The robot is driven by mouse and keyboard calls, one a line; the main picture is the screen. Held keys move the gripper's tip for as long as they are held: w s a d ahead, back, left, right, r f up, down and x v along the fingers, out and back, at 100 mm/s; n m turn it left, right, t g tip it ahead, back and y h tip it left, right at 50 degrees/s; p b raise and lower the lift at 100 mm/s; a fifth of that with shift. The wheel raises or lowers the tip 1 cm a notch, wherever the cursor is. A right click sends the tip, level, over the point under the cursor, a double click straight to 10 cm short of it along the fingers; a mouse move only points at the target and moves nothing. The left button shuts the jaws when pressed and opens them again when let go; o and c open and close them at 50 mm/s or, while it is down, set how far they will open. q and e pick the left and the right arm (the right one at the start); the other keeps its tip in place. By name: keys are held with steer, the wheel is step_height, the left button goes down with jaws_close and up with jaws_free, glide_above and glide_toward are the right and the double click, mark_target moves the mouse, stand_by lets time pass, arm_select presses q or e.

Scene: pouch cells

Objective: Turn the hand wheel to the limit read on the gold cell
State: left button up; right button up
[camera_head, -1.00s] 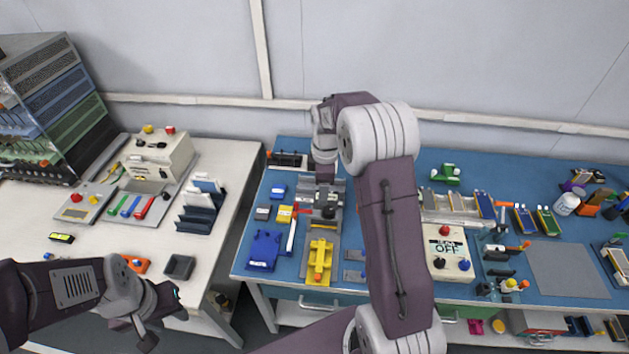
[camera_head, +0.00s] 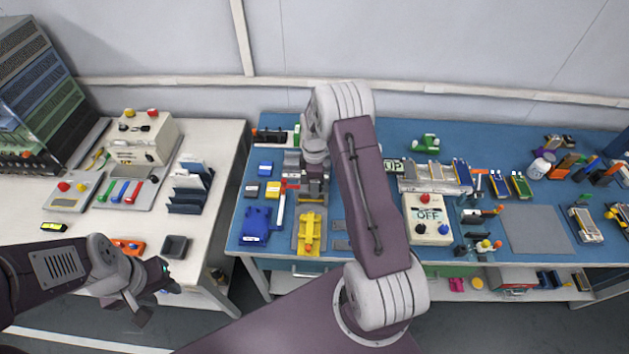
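My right gripper (camera_head: 314,184) points down over a grey fixture (camera_head: 291,162) at the left part of the blue bench. My own forearm and wrist cover much of it, so its fingers and what they touch are unclear. No hand wheel shows clearly; it may be hidden under this gripper. A yellow clamp-like device (camera_head: 310,228) stands just in front of the fixture. I cannot pick out the gold cell or read any limit on it. My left gripper (camera_head: 155,297) hangs open and empty in front of the white table, away from the bench.
A white box with a display reading "OFF" (camera_head: 427,217) and a red button stands right of my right arm. A blue device (camera_head: 256,222) is left of the yellow one. A bare grey mat (camera_head: 537,230) lies at right. A gap separates the white table (camera_head: 222,160) from the bench.

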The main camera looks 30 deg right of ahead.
steer(key=shift+d+f, duration=0.1)
steer(key=shift+c, duration=1.4)
jaws_close()
